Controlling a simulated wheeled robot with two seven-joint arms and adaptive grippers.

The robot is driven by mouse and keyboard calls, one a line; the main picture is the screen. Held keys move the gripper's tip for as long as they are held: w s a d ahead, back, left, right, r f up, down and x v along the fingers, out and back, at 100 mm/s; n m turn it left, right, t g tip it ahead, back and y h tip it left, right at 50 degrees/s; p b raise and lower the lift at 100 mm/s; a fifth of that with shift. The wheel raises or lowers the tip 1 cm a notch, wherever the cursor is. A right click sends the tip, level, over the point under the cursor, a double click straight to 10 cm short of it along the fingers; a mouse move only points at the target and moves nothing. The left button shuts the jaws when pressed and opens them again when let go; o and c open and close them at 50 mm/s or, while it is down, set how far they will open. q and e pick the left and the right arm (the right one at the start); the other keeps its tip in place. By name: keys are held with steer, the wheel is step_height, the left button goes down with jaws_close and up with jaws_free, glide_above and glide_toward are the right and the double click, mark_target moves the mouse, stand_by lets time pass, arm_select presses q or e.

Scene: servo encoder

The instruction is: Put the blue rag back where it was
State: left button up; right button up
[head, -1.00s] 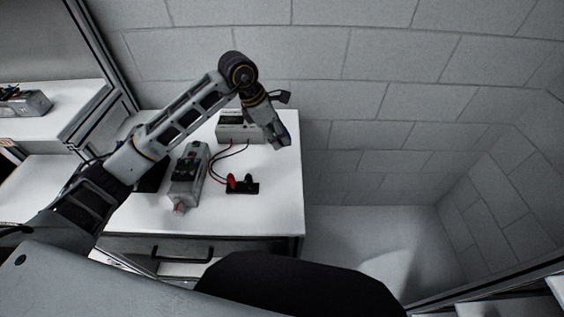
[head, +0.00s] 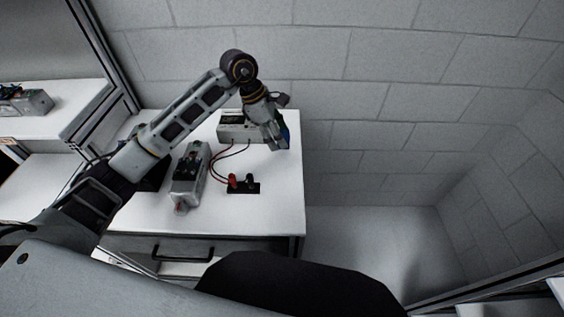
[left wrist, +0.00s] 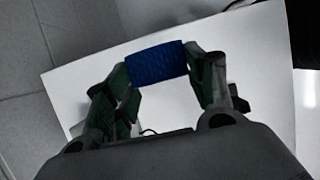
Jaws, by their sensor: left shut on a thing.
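The blue rag (left wrist: 158,64) is a small ribbed blue roll, held between the fingertips of my left gripper (left wrist: 165,72) in the left wrist view. In the head view the left gripper (head: 279,141) is over the right back edge of the white table (head: 275,210). A sliver of the blue rag (head: 286,134) shows at its right side. The left gripper is shut on the rag. I cannot tell whether the rag touches the tabletop. My right gripper is not in view.
A grey servo device (head: 188,178) stands mid-table. A power supply box (head: 232,128) stands behind, wired to a black block (head: 243,187) with red and black posts. The table's front right is bare. A shelf (head: 70,115) is at left.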

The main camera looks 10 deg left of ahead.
arm_select(q)
glide_above(282, 164)
steer(key=a, duration=0.2)
steer(key=f, duration=0.5)
steer(key=shift+s+d+f+p, duration=0.1)
steer(key=shift+s+d+p, duration=0.05)
steer(key=shift+d+p, duration=0.15)
steer(key=shift+f, duration=0.45)
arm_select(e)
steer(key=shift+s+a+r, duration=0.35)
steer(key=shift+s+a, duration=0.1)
arm_select(q)
steer(key=shift+f, duration=0.1)
steer(key=shift+f+p, duration=0.35)
steer(key=shift+f, duration=1.45)
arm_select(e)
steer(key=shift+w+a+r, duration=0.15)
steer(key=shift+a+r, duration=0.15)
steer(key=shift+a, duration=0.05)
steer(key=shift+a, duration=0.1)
